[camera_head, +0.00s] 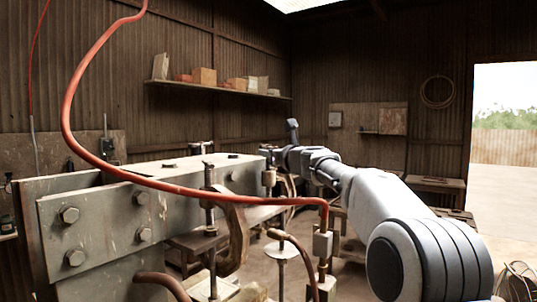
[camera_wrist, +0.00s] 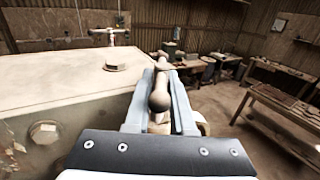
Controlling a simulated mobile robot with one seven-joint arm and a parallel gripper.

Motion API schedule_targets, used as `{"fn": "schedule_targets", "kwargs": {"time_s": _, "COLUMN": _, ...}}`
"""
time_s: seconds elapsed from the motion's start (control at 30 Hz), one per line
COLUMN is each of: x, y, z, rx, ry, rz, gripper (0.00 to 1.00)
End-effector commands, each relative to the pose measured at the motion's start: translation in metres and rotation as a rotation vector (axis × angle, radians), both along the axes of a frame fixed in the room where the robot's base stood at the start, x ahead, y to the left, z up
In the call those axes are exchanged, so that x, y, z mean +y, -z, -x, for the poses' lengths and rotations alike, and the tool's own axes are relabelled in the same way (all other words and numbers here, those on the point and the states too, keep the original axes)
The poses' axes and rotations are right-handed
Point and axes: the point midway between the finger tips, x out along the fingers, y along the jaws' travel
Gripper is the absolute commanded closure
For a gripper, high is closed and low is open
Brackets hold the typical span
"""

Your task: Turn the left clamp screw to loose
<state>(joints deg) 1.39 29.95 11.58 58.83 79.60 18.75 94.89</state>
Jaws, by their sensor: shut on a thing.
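In the wrist view my gripper (camera_wrist: 162,76) is shut on a ball-ended bar (camera_wrist: 159,99), which looks like a clamp screw's handle. The bar lies lengthwise between the two fingers, its round end toward the camera. In the head view my gripper (camera_head: 270,154) is at the far right end of the grey press beam (camera_head: 110,212), above a screw body (camera_head: 268,178). Another T-handled screw (camera_wrist: 108,36) stands across the beam top in the wrist view. I cannot tell for certain which screw is the left one, nor how tight the held screw is.
A red hose (camera_head: 66,110) arcs across the front of the beam. A brown C-shaped clamp (camera_head: 238,236) hangs on the beam's near side. A wooden bench (camera_wrist: 290,120) stands at the right in the wrist view, with open floor (camera_wrist: 222,112) before it.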

Motion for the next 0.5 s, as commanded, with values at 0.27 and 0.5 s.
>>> {"fn": "schedule_targets", "kwargs": {"time_s": 0.27, "x": -0.0026, "y": -0.0017, "z": -0.0022, "rx": 0.005, "ry": -0.229, "rz": -0.002, "gripper": 1.00}}
{"fn": "schedule_targets", "kwargs": {"time_s": 0.5, "x": -0.0011, "y": 0.0026, "z": -0.0017, "rx": 0.006, "ry": -0.354, "rz": 0.000, "gripper": 1.00}}
